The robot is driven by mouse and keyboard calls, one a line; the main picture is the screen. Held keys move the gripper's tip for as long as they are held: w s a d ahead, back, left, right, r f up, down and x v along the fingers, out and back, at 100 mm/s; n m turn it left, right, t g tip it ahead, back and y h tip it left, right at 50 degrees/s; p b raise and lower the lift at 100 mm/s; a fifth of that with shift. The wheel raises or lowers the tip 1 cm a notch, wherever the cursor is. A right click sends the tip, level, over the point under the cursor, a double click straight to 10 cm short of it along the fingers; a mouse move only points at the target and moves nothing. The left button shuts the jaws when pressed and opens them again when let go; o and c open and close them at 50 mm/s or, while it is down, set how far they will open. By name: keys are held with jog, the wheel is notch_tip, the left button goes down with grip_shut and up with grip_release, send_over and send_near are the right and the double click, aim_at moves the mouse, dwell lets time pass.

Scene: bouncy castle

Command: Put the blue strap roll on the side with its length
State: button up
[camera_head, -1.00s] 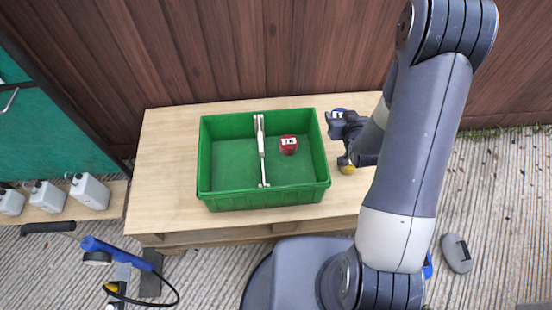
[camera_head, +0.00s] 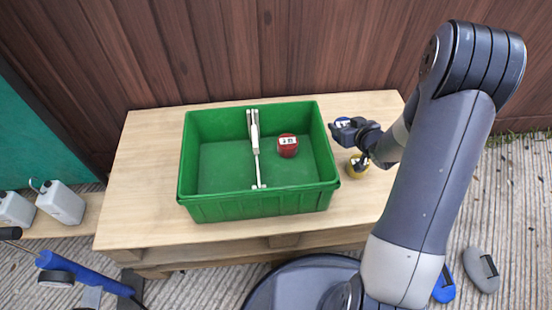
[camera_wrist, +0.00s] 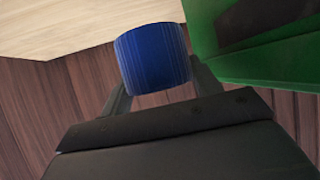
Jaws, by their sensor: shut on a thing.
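The blue strap roll (camera_wrist: 153,58) is between my gripper's fingers (camera_wrist: 160,90) in the wrist view. In the head view its blue top with a white label (camera_head: 343,120) shows at my gripper (camera_head: 340,128), just right of the crate. My gripper is shut on it. The green crate (camera_head: 262,208) stands on the wooden table, split by a pale divider (camera_head: 255,150) into left and right sides. A red roll (camera_head: 288,150) with a white label lies in the right side. The left side is empty. The label print is too small to read.
A yellow roll (camera_head: 358,168) stands on the table (camera_head: 140,190) right of the crate, under my gripper. The table left of the crate is bare. A wooden wall (camera_head: 230,50) rises behind. White jugs (camera_head: 62,203) stand on a low shelf at left.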

jog(key=shift+f+b, duration=2.15)
jog(key=shift+f, duration=2.9)
jog(key=shift+f, duration=0.25)
jog(key=o, duration=1.1)
jog(key=shift+c, duration=0.2)
jog(key=shift+r, duration=0.15)
